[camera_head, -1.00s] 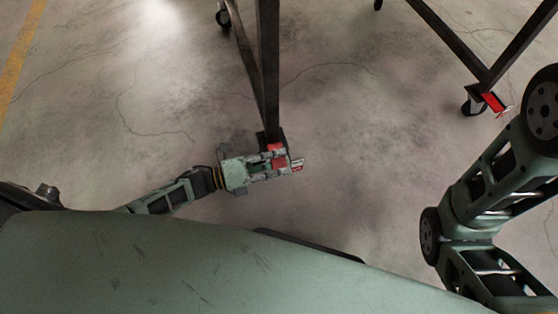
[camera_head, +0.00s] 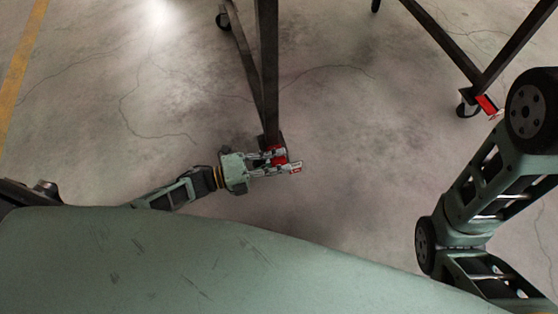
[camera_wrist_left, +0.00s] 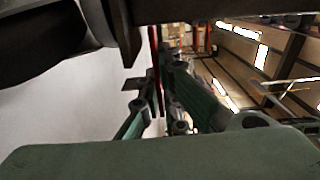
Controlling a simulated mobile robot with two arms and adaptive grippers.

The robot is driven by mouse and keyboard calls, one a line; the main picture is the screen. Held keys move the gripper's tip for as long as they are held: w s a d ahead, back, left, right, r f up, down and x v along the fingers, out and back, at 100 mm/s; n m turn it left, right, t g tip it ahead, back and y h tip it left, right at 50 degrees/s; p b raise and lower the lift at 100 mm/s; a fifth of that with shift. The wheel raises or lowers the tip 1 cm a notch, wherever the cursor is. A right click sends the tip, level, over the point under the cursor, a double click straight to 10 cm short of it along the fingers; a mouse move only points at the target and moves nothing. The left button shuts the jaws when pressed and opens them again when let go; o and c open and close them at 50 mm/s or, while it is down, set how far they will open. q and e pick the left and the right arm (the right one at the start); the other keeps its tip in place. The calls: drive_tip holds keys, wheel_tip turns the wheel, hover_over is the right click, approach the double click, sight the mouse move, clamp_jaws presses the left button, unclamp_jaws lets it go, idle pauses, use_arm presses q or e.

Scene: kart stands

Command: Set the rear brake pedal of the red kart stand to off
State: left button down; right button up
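The red brake pedal (camera_head: 278,160) sits at the foot of a dark stand leg (camera_head: 269,80) in the head view, partly hidden by my left gripper (camera_head: 282,162). The fingers show apart, one on each side of the red part, and a small red and white tip lies at their ends. In the left wrist view, the fingers of my left gripper (camera_wrist_left: 160,105) stand apart with a thin red edge (camera_wrist_left: 157,70) between them. I cannot tell whether they touch it. The pedal's on or off setting cannot be read. My right gripper is out of view.
A second red pedal (camera_head: 486,104) is beside a castor (camera_head: 467,107) on another dark leg (camera_head: 440,40) at the right, close to my right arm. The concrete floor between the legs is clear.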

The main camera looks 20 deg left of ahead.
use_arm(q)
drive_tip(key=c, duration=2.5)
unclamp_jaws()
drive_tip(key=o, duration=0.5)
drive_tip(key=v, duration=1.2)
